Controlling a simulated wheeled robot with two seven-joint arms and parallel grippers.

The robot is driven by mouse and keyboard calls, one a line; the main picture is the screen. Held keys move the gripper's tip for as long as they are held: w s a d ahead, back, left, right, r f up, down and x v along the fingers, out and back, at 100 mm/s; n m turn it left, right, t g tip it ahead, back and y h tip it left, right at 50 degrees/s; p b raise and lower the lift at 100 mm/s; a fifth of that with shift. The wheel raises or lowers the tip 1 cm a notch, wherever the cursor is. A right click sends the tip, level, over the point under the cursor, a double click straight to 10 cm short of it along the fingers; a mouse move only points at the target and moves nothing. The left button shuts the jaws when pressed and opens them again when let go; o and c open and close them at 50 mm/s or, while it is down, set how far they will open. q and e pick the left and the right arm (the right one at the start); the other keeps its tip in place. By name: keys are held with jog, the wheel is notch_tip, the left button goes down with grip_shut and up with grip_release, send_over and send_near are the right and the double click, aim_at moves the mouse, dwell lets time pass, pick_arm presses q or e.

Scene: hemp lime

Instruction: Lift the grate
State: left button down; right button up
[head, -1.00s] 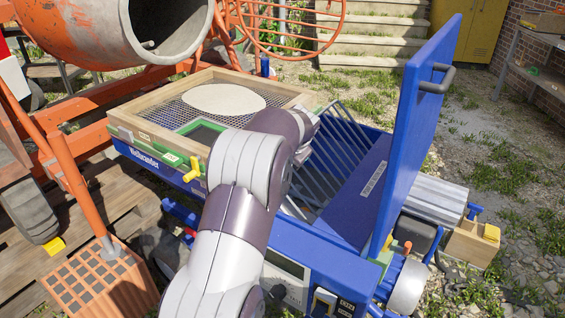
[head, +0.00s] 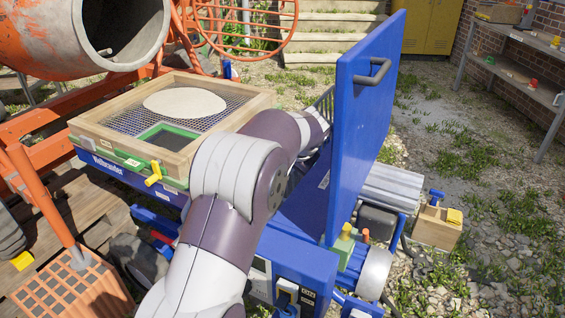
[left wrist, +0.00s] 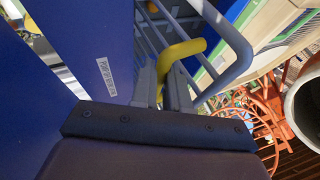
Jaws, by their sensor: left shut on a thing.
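The grate's grey-blue bars (head: 325,103) show in the head view in a narrow strip between my left wrist and the raised blue lid (head: 364,110). They stand steeply tilted beside the lid. In the left wrist view the grate's bars (left wrist: 152,32) and a bent yellow handle (left wrist: 184,49) are close in front. My left gripper (left wrist: 166,82) is shut on the yellow handle. In the head view my arm hides this gripper and most of the grate. My right gripper is not in view.
A wooden-framed sieve (head: 110,120) with a round pale disc (head: 185,102) lies left of my arm. An orange mixer (head: 75,35) stands behind it. A perforated brick (head: 75,290) is at lower left. A wooden box (head: 438,228) sits right of the machine. Gravel ground is free farther right.

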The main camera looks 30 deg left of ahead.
pick_arm(q)
jog(key=shift+s+d+f, duration=0.15)
jog(key=shift+s+f, duration=0.15)
jog(key=shift+f, duration=0.5)
jog(key=c, duration=1.5)
grip_release()
jog(key=o, duration=0.4)
jog(key=shift+w, duration=0.15)
jog(key=shift+w+a+f, duration=0.15)
jog(key=shift+w+a, duration=0.05)
jog(key=shift+a, duration=0.1)
jog(key=shift+s+d+r, duration=0.1)
jog(key=shift+r, duration=0.3)
